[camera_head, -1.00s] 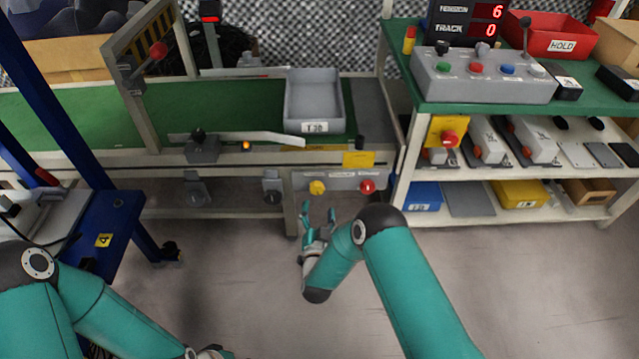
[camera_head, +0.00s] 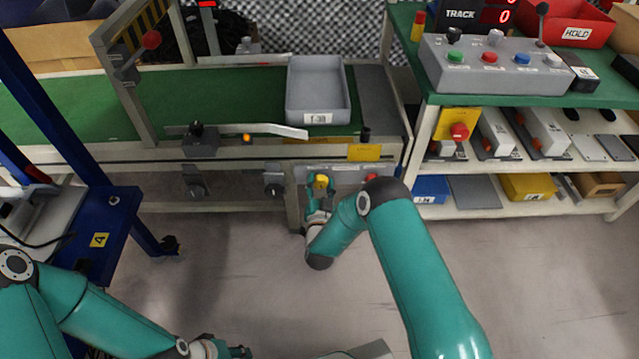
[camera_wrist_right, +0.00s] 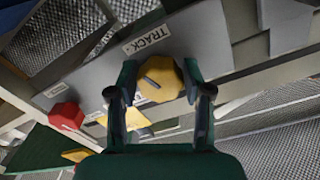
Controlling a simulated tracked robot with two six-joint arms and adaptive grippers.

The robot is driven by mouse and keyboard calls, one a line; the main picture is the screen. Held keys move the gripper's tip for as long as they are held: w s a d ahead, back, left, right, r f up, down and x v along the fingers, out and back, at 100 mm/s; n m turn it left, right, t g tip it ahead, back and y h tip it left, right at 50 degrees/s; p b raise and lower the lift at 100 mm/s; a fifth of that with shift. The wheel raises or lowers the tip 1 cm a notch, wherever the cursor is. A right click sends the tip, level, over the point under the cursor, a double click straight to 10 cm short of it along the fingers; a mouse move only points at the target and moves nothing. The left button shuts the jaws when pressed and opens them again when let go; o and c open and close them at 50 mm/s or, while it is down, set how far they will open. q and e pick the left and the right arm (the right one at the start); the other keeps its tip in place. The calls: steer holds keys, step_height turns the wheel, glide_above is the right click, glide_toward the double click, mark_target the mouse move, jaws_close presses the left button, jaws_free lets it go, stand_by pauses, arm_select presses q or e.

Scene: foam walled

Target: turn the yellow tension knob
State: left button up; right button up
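The yellow knob (camera_head: 321,181) is on the grey control panel (camera_head: 345,173) at the front of the conveyor. My right gripper (camera_head: 319,187) is at it. In the right wrist view the yellow knob (camera_wrist_right: 160,80) has a dark pointer bar and sits between the two fingers (camera_wrist_right: 160,72), one on each side. The fingers are apart with thin gaps seeming to remain; firm contact is not visible. A label reading TRACK (camera_wrist_right: 146,39) is beside this knob. My left gripper (camera_head: 226,350) is low at the picture's bottom edge, away from the panel, its fingers unclear.
A red knob (camera_wrist_right: 66,115) is on the same panel, partly hidden by my right arm in the head view. A grey bin (camera_head: 318,91) stands on the green belt. A shelf unit (camera_head: 425,150) stands right of the conveyor. A blue frame (camera_head: 107,218) stands left.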

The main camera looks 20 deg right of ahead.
steer(key=c, duration=0.6)
steer(key=shift+n, duration=0.3)
